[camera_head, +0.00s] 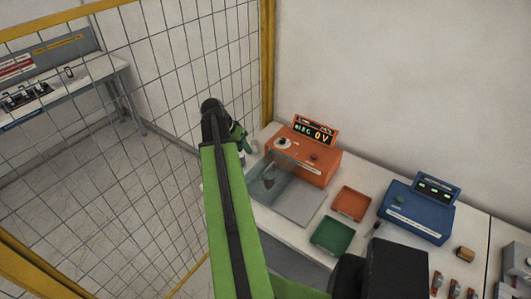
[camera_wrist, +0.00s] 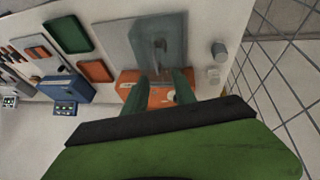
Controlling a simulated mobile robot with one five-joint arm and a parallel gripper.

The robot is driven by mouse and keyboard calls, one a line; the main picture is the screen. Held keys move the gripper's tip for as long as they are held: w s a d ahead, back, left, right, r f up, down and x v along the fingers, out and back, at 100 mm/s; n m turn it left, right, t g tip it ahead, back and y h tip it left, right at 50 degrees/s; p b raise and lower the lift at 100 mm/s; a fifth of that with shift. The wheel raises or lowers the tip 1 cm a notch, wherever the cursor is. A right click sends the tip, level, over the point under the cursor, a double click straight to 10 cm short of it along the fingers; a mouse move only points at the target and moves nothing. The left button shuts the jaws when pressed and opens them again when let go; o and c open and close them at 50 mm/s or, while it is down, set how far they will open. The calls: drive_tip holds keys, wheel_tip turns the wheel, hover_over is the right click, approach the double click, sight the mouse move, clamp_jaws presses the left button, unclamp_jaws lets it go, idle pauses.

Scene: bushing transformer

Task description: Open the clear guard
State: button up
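The clear guard (camera_head: 284,167) is a see-through panel or cover in front of the orange unit (camera_head: 303,157), over a grey plate (camera_head: 302,207). A dark part shows through it. In the wrist view the guard (camera_wrist: 172,32) is above my fingertips, with the orange unit (camera_wrist: 130,80) behind the fingers. My gripper (camera_wrist: 162,75) has its two green fingers apart with nothing between them. In the head view my gripper (camera_head: 240,137) is left of the orange unit, partly hidden by my arm. Whether a finger touches the guard, I cannot tell.
An orange tray (camera_head: 351,203) and a green tray (camera_head: 333,236) lie right of the plate. A blue unit (camera_head: 418,213) stands farther right. A yellow-framed mesh fence (camera_head: 180,90) runs close along the left. A grey cylinder (camera_wrist: 219,50) stands beside the guard.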

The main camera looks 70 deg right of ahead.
drive_tip(key=s+d, duration=0.1)
drive_tip(key=s, duration=0.1)
drive_tip(key=b, duration=1.6)
hover_over(272, 174)
drive_tip(key=w+a, duration=0.2)
drive_tip(key=w, duration=0.1)
drive_tip(key=shift+m, duration=0.3)
wheel_tip(272, 174, down, 15)
drive_tip(key=shift+f, duration=0.15)
drive_tip(key=shift+c, duration=0.2)
clamp_jaws()
drive_tip(key=shift+s+d, duration=0.1)
drive_tip(key=shift+d, duration=0.05)
